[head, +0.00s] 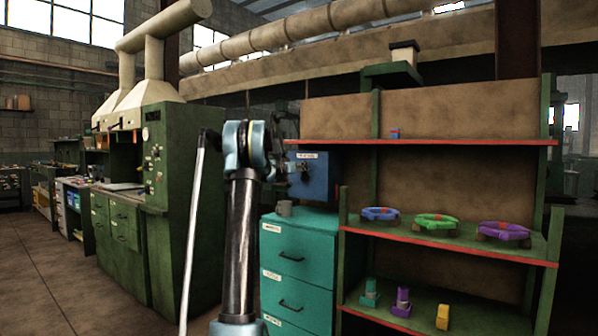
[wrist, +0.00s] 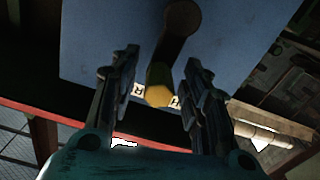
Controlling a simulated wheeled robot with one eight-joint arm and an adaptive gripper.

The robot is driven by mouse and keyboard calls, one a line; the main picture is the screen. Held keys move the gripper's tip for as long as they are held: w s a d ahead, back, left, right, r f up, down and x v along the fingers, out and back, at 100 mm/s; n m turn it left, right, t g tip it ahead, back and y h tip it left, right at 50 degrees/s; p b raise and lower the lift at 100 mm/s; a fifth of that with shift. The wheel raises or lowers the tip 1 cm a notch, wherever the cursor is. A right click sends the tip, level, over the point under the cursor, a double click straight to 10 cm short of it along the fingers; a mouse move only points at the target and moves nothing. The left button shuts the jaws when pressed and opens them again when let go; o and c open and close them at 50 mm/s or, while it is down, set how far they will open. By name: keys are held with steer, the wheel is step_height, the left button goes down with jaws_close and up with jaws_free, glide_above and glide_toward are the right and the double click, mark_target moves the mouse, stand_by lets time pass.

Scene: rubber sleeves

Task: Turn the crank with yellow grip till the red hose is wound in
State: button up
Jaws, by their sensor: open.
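The blue box (head: 318,178) stands on the teal drawer cabinet in the head view. In the wrist view the blue box (wrist: 105,40) fills the upper middle. A dark crank arm (wrist: 176,42) sits on its face and ends in a yellow grip (wrist: 158,84). My gripper (wrist: 160,58) is open, one finger on each side of the grip, with a visible gap on both sides. I cannot tell whether the grip lies at fingertip depth. I cannot make out the red hose.
To the right is a green shelf unit (head: 450,142) with red edges. It holds blue, green and purple rings and small coloured blocks. A green machine (head: 180,200) stands left.

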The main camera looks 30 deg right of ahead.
jaws_close()
steer(key=shift+s+m, duration=0.15)
steer(key=shift+m, duration=0.15)
stand_by(0.8)
